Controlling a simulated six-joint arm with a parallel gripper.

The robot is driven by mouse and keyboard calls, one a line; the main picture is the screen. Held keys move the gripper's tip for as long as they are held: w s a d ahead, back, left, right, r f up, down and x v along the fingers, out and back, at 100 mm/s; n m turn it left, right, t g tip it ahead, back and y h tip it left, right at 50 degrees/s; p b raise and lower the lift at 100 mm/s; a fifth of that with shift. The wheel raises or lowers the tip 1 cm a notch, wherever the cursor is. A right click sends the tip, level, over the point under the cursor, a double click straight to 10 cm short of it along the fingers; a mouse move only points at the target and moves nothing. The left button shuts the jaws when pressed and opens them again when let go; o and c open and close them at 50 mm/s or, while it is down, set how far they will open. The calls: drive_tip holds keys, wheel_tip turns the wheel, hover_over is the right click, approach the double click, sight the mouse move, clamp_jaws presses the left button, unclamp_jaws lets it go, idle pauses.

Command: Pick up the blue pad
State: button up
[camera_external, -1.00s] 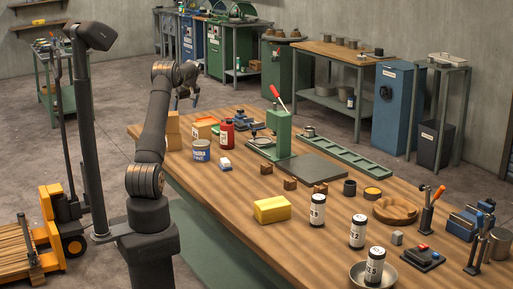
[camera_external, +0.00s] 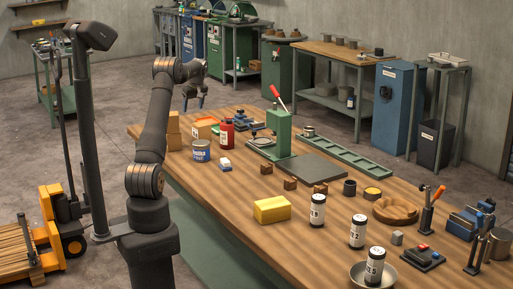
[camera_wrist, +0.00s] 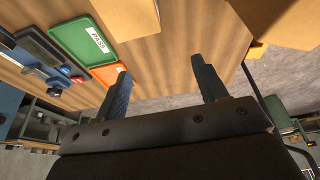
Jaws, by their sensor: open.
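A small white and blue block (camera_external: 225,164) lies on the wooden table in front of the red bottle in the external view. It may be the blue pad, but I cannot tell for sure. My gripper (camera_external: 194,106) is raised above the far left part of the table, fingers pointing down. It is open and empty. In the wrist view the two fingers of my gripper (camera_wrist: 163,86) stand well apart, with bare wood between them. A blue shape (camera_wrist: 9,103) shows at the left edge there; I cannot tell what it is.
A red bottle (camera_external: 227,132), a blue and white can (camera_external: 201,151) and cardboard boxes (camera_external: 173,135) stand nearby. A green press (camera_external: 279,132) is to the right. In the wrist view a green tray (camera_wrist: 70,32) and an orange tray (camera_wrist: 104,74) lie left of the fingers.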

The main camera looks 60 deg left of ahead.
drive_tip(key=w+d+r+m+h, duration=0.1)
drive_tip(key=d, duration=0.8)
drive_tip(key=w+d+r+h, duration=0.1)
drive_tip(key=d+r, duration=0.1)
drive_tip(key=d, duration=0.7)
drive_tip(key=m+h, duration=0.1)
drive_tip(key=h, duration=0.1)
hover_over(225, 160)
drive_tip(key=f, duration=1)
drive_tip(key=shift+w+a+f, duration=0.1)
drive_tip(key=shift+w+f, duration=0.25)
drive_tip(key=shift+w, duration=0.05)
drive_tip(key=shift+s+a+f, duration=0.1)
drive_tip(key=shift+s+f, duration=0.05)
drive_tip(key=shift+f, duration=1.45)
drive_tip(key=shift+s+f, duration=0.1)
drive_tip(key=shift+f, duration=1.5)
drive_tip(key=c, duration=1.1)
drive_tip(key=shift+o, duration=0.2)
drive_tip(key=shift+r, duration=0.1)
